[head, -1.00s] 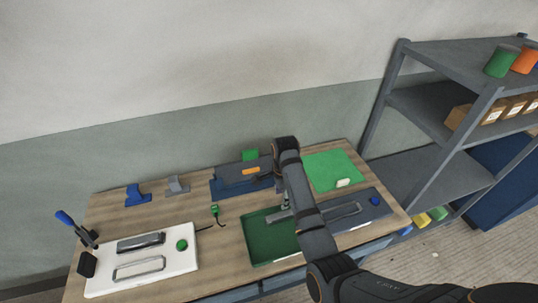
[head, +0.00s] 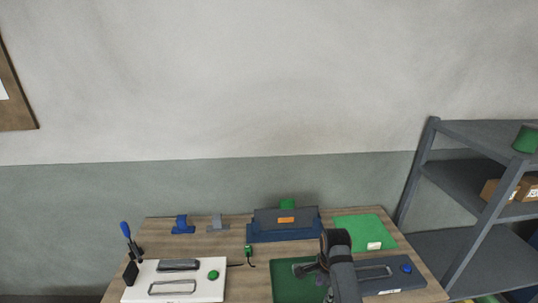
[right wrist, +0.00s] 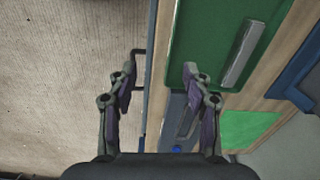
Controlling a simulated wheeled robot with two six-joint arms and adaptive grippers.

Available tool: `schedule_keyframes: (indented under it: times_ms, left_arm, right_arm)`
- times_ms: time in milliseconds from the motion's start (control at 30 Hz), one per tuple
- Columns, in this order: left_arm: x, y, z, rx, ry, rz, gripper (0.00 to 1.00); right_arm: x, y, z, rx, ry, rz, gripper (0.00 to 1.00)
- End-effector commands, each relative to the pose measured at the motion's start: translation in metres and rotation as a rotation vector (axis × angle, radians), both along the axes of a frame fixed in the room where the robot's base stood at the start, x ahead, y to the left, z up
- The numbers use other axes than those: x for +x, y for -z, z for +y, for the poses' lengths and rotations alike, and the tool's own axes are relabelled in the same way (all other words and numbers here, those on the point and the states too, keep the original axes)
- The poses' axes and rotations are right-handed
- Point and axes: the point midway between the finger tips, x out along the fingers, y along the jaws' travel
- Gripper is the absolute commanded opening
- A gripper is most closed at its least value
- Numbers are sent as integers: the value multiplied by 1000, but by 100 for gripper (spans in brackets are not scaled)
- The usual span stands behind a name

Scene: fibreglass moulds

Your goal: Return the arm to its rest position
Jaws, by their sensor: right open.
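My right arm (head: 341,268) rises from the bottom edge of the head view, in front of the green tray (head: 288,284) and the grey plate (head: 385,283). Its gripper (head: 311,269) shows only in part there. In the right wrist view the right gripper (right wrist: 160,78) is open, its fingers spread with nothing between them. It is above the table's front edge, with floor to the left and the green tray (right wrist: 200,38) to the right. A grey bar (right wrist: 243,53) lies in that tray. My left gripper is not in view.
A white panel (head: 209,287) with a green knob and a toggle lever (head: 128,240) stand at left. A blue block with a grey top (head: 286,218) is at the back, beside a green mat (head: 364,232). Grey shelves (head: 470,160) stand at right. A black handle (right wrist: 137,72) juts from the table front.

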Motion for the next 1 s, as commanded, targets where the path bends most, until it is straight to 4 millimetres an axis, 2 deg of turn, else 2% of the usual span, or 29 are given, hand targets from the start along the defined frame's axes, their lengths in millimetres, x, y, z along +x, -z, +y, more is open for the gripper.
schedule_keyframes:
  times_ms: [67, 167, 333, 500, 700, 1000]
  left_arm:
    - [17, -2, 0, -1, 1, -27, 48]
    - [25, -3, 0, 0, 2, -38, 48]
    - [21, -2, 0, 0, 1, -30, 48]
    - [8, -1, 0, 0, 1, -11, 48]
    - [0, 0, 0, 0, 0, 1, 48]
    - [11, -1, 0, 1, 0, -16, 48]
  right_arm:
    - [-10, 6, -8, -6, -54, -12, 50]
    - [-24, 13, -18, -18, -141, -30, 50]
    - [-57, 23, -39, -52, -338, -68, 50]
    - [-94, 26, -57, -105, -578, -105, 50]
    - [-139, 17, -71, -178, -879, -138, 50]
    - [-193, -13, -76, -282, -1298, -172, 50]
